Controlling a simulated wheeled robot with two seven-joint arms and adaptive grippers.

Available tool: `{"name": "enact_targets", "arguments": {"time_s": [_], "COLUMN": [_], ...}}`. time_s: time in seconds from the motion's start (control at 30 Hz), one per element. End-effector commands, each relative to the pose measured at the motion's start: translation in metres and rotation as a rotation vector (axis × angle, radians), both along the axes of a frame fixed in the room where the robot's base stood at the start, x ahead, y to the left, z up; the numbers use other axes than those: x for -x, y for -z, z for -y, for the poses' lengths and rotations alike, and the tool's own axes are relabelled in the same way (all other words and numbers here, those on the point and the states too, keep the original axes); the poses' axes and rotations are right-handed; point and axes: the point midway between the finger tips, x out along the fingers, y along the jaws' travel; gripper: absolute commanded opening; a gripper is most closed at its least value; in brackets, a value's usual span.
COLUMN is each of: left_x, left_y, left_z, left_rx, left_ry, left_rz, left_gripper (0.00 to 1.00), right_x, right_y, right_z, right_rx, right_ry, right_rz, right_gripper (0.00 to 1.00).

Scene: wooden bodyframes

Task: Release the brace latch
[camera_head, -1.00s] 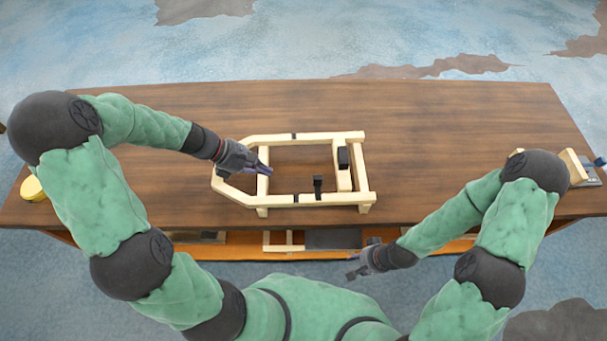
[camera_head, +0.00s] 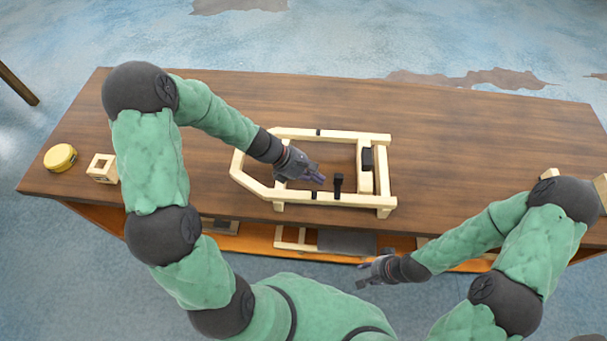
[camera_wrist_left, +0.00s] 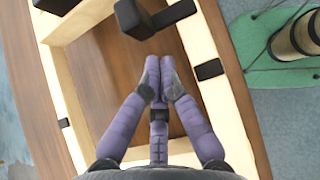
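A pale wooden bodyframe (camera_head: 290,198) lies on the brown table. A black upright lever (camera_head: 338,184) stands on its near rail, and a black block (camera_head: 367,159) sits on the crossbar at the right end. I cannot tell for sure which is the brace latch. My left gripper (camera_head: 319,179) is over the frame's opening, just left of the lever. In the left wrist view its purple fingertips (camera_wrist_left: 159,78) are together with nothing between them, a little short of the black lever (camera_wrist_left: 150,18). My right gripper (camera_head: 366,279) hangs in front of the table; its fingers are too small to judge.
A yellow round tin (camera_head: 60,157) and a small wooden block with a hole (camera_head: 102,168) are at the table's left end. A lower shelf (camera_head: 255,240) holds wooden parts and a dark panel (camera_head: 346,243).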

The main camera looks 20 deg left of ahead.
Motion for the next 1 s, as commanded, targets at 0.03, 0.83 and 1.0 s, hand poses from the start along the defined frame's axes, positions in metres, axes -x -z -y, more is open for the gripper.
{"name": "enact_targets", "arguments": {"time_s": [0.03,0.83,1.0], "left_x": [-0.001,-0.008,-0.009], "left_y": [0.001,-0.002,-0.001], "left_z": [0.006,0.017,0.018], "left_rx": [0.000,0.000,0.000], "left_ry": [0.003,0.040,0.064], "left_rz": [0.000,-0.001,-0.001], "left_gripper": [0.00,0.00,0.00], "right_x": [0.000,0.000,0.000], "right_y": [0.001,-0.007,-0.010], "right_z": [0.000,0.000,0.000], "right_rx": [0.000,0.000,0.000], "right_ry": [0.000,0.000,0.000], "right_rz": [0.000,0.000,0.000], "right_gripper": [0.40,0.40,0.40]}}
